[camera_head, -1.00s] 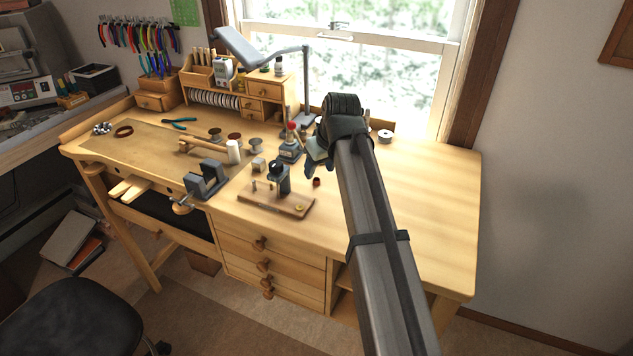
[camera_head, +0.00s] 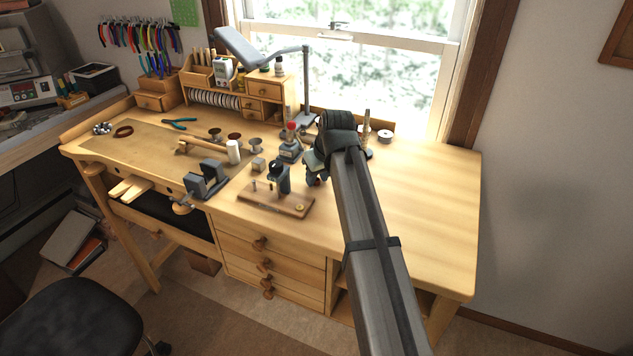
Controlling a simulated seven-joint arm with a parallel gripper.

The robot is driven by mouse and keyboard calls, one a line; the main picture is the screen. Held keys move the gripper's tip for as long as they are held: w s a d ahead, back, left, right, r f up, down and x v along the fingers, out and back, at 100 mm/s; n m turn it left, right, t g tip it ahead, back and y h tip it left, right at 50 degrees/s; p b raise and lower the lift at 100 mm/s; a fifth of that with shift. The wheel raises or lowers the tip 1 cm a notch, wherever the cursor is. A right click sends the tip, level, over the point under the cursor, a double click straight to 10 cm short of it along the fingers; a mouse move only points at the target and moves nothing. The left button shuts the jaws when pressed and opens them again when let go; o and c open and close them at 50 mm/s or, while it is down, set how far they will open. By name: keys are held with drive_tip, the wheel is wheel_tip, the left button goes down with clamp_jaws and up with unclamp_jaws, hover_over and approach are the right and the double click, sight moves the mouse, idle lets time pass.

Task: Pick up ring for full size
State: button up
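My gripper (camera_head: 316,180) points down at the bench top, right of the small press on its wooden base. Its fingers are small and dark here, and I cannot tell whether they are open or shut. A small dark reddish, ring-like piece stood on the bench at this spot a second ago. It is now hidden, or nearly so, by the fingers. I cannot tell whether the fingers touch it. A tapered upright post (camera_head: 367,132) stands behind my gripper near the window.
The small press (camera_head: 281,182) on its wooden base (camera_head: 290,207) and a red-topped bottle (camera_head: 291,143) stand close left of my gripper. A vise (camera_head: 206,180) is at the front edge. A white spool (camera_head: 385,137) lies behind. The bench's right part (camera_head: 430,215) is clear.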

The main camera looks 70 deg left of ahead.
clamp_jaws()
drive_tip(key=shift+r, duration=0.15)
